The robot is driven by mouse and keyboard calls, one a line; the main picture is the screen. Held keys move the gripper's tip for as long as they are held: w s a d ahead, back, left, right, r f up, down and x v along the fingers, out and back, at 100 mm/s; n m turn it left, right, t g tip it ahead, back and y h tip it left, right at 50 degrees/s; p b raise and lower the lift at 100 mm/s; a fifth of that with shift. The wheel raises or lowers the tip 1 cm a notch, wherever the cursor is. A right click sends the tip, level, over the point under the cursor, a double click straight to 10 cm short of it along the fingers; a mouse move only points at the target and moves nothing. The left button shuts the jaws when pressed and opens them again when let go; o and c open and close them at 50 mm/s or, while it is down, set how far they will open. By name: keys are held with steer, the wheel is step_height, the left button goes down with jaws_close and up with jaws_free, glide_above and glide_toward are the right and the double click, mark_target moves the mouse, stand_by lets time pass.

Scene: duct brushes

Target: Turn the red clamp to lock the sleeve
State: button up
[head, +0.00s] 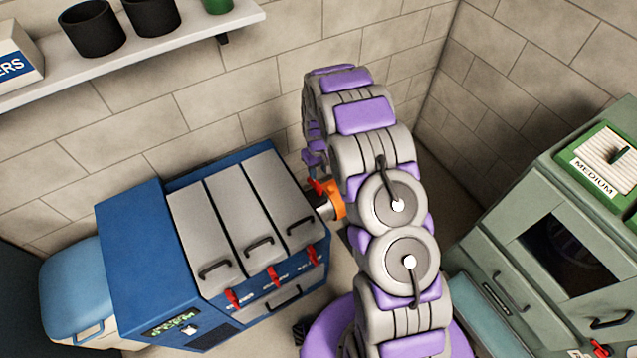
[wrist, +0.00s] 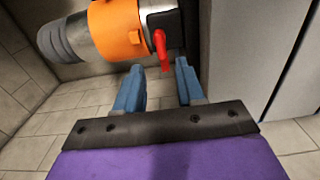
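The red clamp (wrist: 162,50) is a small lever that hangs down beside an orange sleeve (wrist: 116,30) in the wrist view. The sleeve is around a silver duct pipe next to the machine's grey side. My gripper (wrist: 158,75) has its two blue fingers apart, with empty space between them. The fingertips are just below the sleeve and the clamp, and the clamp's lower end is above the gap. I cannot tell whether a finger touches it. In the head view the orange sleeve (head: 338,200) and red clamp (head: 316,186) show in part; my arm hides my gripper.
A blue machine (head: 133,240) with grey lids and several red latches stands left of my arm. A green cabinet (head: 560,230) stands at the right. A shelf (head: 170,45) with black pots is on the wall. Tiled floor is clear below the gripper.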

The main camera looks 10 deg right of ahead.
mark_target(319, 184)
step_height(319, 184, down, 8)
steer(key=shift+r+b, duration=0.1)
steer(key=shift+b, duration=0.3)
steer(key=shift+c, duration=0.4)
jaws_close()
